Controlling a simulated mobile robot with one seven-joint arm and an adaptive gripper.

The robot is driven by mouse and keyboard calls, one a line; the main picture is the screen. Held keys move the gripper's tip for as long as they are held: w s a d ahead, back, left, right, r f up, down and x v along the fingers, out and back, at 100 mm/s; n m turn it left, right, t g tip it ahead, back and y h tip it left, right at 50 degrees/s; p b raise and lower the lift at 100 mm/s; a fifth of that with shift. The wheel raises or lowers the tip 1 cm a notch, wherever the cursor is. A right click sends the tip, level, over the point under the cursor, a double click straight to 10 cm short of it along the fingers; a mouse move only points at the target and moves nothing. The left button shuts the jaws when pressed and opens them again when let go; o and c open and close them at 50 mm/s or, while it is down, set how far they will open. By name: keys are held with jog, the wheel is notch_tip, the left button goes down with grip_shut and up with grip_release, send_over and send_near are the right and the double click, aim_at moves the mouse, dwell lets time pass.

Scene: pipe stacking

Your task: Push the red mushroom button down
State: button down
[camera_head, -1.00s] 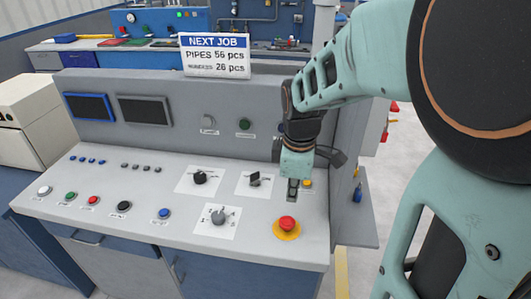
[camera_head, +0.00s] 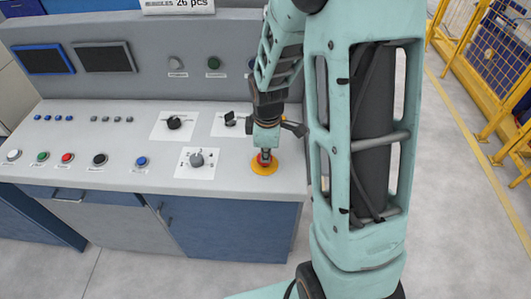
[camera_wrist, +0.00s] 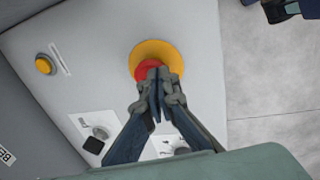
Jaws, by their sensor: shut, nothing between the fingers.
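The red mushroom button (camera_wrist: 147,67) sits on a round yellow-orange base (camera_wrist: 160,49) on the console's sloping top. In the head view its yellow base (camera_head: 264,168) shows at the console's right front, and the red cap (camera_head: 261,158) is mostly covered by my gripper. My gripper (camera_head: 265,156) points down over the button and is shut and empty. In the wrist view the closed fingertips (camera_wrist: 152,80) overlap the lower right part of the red cap. I cannot tell whether they touch it or how far the cap is down.
The grey console top (camera_head: 75,135) carries a rotary selector (camera_head: 196,160) left of the button, black knobs behind, and several coloured push buttons at the left. A yellow button (camera_wrist: 44,65) lies near in the wrist view. Open floor and a yellow fence (camera_head: 490,60) are at the right.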

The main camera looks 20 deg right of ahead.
jog(key=shift+f, duration=0.1)
jog(key=shift+f+b, duration=0.95)
jog(key=shift+b, duration=0.05)
jog(key=shift+s, duration=0.3)
jog(key=shift+f, duration=0.1)
jog(key=shift+a+r+p, duration=0.1)
jog(key=shift+r+p, duration=0.3)
jog(key=shift+r, duration=0.1)
notch_tip(320, 180, up, 14)
jog(key=s+p, duration=0.1)
jog(key=shift+s, duration=0.4)
jog(key=shift+a+f, duration=0.1)
jog(key=shift+f, duration=0.05)
